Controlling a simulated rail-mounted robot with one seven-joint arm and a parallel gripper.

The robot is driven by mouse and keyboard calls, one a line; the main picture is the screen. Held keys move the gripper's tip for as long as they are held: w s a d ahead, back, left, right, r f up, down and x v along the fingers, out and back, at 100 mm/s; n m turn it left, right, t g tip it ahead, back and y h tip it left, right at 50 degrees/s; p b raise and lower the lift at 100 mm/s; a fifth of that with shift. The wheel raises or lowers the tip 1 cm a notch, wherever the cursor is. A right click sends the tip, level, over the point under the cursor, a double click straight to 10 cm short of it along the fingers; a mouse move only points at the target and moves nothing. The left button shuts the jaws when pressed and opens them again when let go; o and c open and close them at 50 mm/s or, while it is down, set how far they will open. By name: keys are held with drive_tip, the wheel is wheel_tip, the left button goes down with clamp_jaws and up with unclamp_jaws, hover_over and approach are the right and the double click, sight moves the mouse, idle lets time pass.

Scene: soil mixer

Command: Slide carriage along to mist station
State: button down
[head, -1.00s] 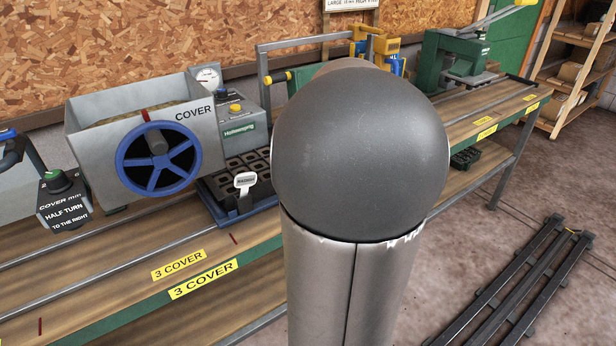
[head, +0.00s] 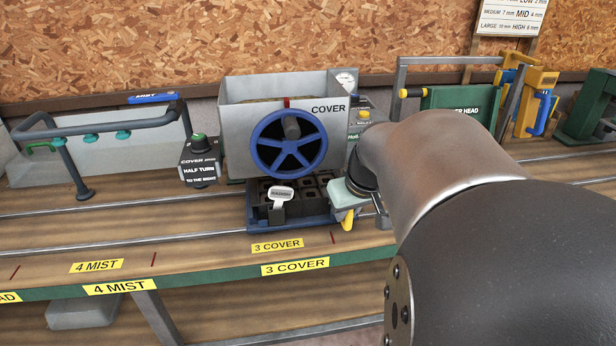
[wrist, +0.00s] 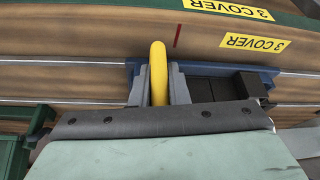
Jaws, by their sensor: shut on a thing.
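The carriage (head: 290,219) is a blue tray on the two rails, holding a dark cell tray with a white tag (head: 281,193). It stands in front of the cover hopper, above the 3 COVER label. My gripper (wrist: 159,88) is shut on the carriage's yellow handle (wrist: 158,70) at its right side. The handle's lower end also shows in the head view (head: 348,219). The mist station is at the left, a grey pipe frame (head: 100,127) with teal nozzles over the rails, with the 4 MIST label (head: 97,266) in front.
The cover hopper (head: 238,90) with its blue wheel (head: 288,143) stands behind the carriage. A knob box (head: 200,165) is left of it. The rails (head: 170,245) between carriage and mist station look clear. The green header station (head: 455,105) is at the right.

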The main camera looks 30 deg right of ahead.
drive_tip(key=shift+w+a, duration=0.25)
drive_tip(key=shift+a, duration=0.35)
drive_tip(key=c, duration=1.4)
unclamp_jaws()
drive_tip(key=p+v, duration=1.1)
drive_tip(key=v, duration=0.6)
drive_tip(key=shift+r, duration=0.2)
drive_tip(key=shift+s, duration=0.1)
